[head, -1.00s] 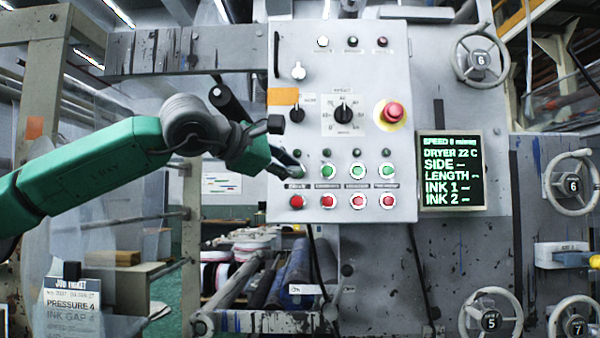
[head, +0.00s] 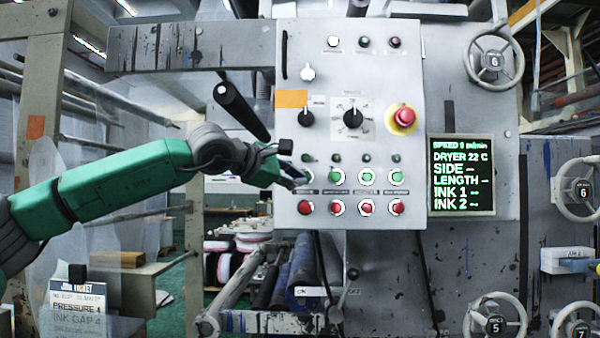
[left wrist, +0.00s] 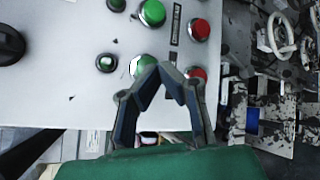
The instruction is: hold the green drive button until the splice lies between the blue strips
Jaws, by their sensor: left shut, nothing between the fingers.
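The control panel (head: 380,120) faces me, with a row of green buttons above a row of red ones. The leftmost green button (head: 308,177) is partly covered by my left gripper (head: 301,181). My left gripper is shut and empty, its tips at that button. In the left wrist view the closed fingertips (left wrist: 164,70) overlap the right edge of a green button (left wrist: 143,66); I cannot tell whether they press it. Which button is the drive one is too small to read. I cannot make out the splice or the blue strips. My right gripper is not in view.
A red stop knob (head: 403,117) on a yellow ring and a black dial (head: 352,118) sit above the buttons. Red buttons (head: 306,208) lie just below. Handwheels (head: 494,60) stand out at the right.

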